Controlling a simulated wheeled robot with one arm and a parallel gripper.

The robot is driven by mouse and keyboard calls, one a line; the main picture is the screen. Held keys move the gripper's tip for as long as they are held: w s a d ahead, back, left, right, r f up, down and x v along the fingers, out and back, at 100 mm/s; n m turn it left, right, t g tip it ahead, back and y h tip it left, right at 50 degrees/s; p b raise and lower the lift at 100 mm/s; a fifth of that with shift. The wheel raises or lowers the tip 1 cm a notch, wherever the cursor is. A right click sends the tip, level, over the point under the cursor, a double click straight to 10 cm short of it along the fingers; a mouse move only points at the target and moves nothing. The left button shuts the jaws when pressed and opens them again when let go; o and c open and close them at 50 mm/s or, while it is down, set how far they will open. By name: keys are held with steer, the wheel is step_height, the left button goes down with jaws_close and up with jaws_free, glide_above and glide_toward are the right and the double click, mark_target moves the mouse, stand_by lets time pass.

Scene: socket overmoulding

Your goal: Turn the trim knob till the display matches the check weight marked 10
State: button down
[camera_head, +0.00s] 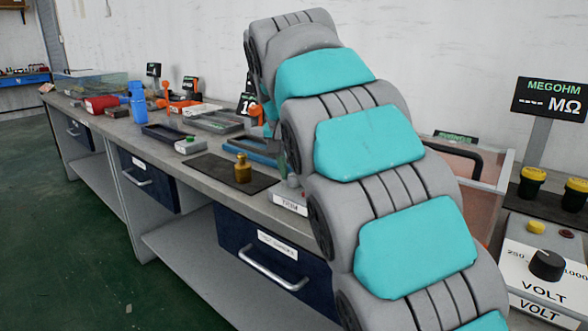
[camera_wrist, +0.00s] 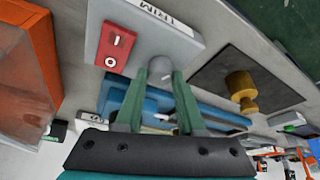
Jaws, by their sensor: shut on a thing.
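The grey trim knob (camera_wrist: 160,67) stands on a pale box with a TRIM label (camera_wrist: 160,13) in the wrist view. My gripper (camera_wrist: 157,77) has its two green fingers on either side of the knob and is shut on it. A black display (camera_head: 247,103) behind is mostly covered by my arm; only a "1" shows. A brass weight (camera_head: 243,170) stands upright on a dark mat, also in the wrist view (camera_wrist: 240,85); its marking is unreadable.
A red rocker switch (camera_wrist: 117,50) sits beside the knob. A blue tray (camera_wrist: 205,115) lies behind the box. An orange-edged clear bin (camera_wrist: 25,70) stands close by at left. A MEGOHM display (camera_head: 549,99) and VOLT box (camera_head: 545,265) stand at right in the head view.

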steer(key=shift+m, duration=0.7)
steer(key=shift+r+h, duration=0.1)
steer(key=shift+h, duration=0.2)
steer(key=c, duration=0.5)
jaws_free()
